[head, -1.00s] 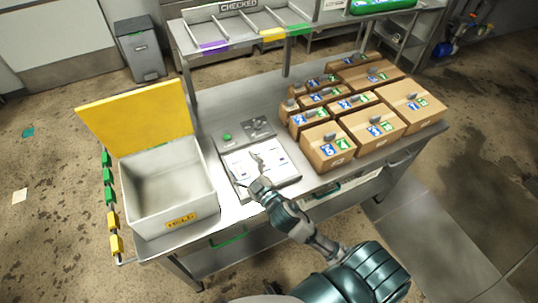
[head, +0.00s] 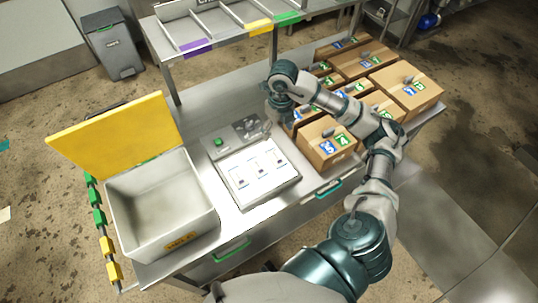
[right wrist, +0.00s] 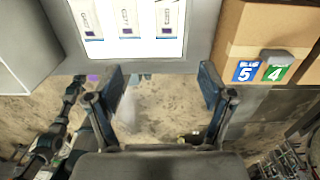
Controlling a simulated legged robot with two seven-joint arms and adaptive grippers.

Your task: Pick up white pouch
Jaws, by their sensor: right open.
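Several small white pouches (head: 260,166) lie in a row on the bright white panel of a grey device (head: 222,176) in the head view. They show as white packs with dark print at the top of the right wrist view (right wrist: 128,16). My right gripper (right wrist: 160,78) is open and empty, its two dark fingers apart below the panel edge in that view. In the head view my right gripper (head: 272,122) hangs by the back right corner of the device, partly hidden by my own wrist. My left gripper is not in view.
A white bin (head: 160,205) with an open yellow lid (head: 115,140) stands left of the device. Brown cartons (head: 410,92) with number tags crowd the right side, partly behind my arm. A divided shelf (head: 215,38) spans the back.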

